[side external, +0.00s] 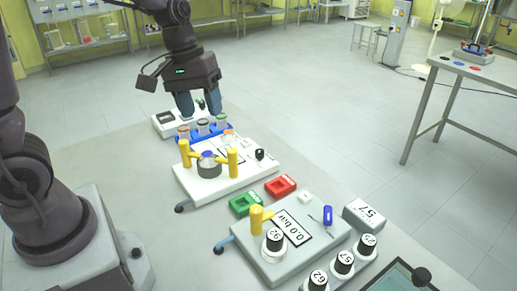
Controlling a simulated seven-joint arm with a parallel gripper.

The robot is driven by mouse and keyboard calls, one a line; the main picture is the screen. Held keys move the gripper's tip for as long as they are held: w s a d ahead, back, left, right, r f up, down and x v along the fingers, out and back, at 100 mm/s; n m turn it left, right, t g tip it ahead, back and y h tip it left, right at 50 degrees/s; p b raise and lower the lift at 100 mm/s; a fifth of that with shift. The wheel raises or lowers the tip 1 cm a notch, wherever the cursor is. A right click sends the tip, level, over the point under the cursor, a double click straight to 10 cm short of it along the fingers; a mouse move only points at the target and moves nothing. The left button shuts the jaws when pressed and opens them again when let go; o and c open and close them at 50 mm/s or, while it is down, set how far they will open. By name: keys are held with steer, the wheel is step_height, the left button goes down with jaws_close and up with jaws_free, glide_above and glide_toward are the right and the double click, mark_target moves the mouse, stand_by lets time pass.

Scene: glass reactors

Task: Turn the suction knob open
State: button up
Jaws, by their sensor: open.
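My gripper (200,106) points down at the back of the bench, its two blue fingers apart, above or just behind a blue rack (205,131) of small jars. I cannot tell how high it is, and nothing is clearly held. A grey unit (262,262) with a 0.0 bar display (293,229) stands in front, well away from my gripper. It carries an upright blue knob (328,215) at its right. A white unit (205,186) behind it has a black knob (260,154). No suction label is readable, so I cannot tell which knob is the suction one.
Yellow posts (233,163) stand up from the white unit, with another yellow post (256,217) on the grey unit. Green (245,203) and red (281,187) trays lie between the units. Black-capped numbered bottles (343,263) and a tablet (398,277) crowd the front right.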

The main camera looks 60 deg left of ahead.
steer(key=w+a+f+n+h, duration=0.1)
steer(key=w+a+f+n, duration=0.85)
steer(key=f+n, duration=0.2)
steer(key=n+t, duration=0.2)
steer(key=n, duration=0.6)
glide_toward(259, 150)
steer(key=x, duration=0.9)
steer(key=shift+w+d+f, duration=0.1)
steer(key=shift+d+f, duration=0.05)
steer(key=c, duration=0.9)
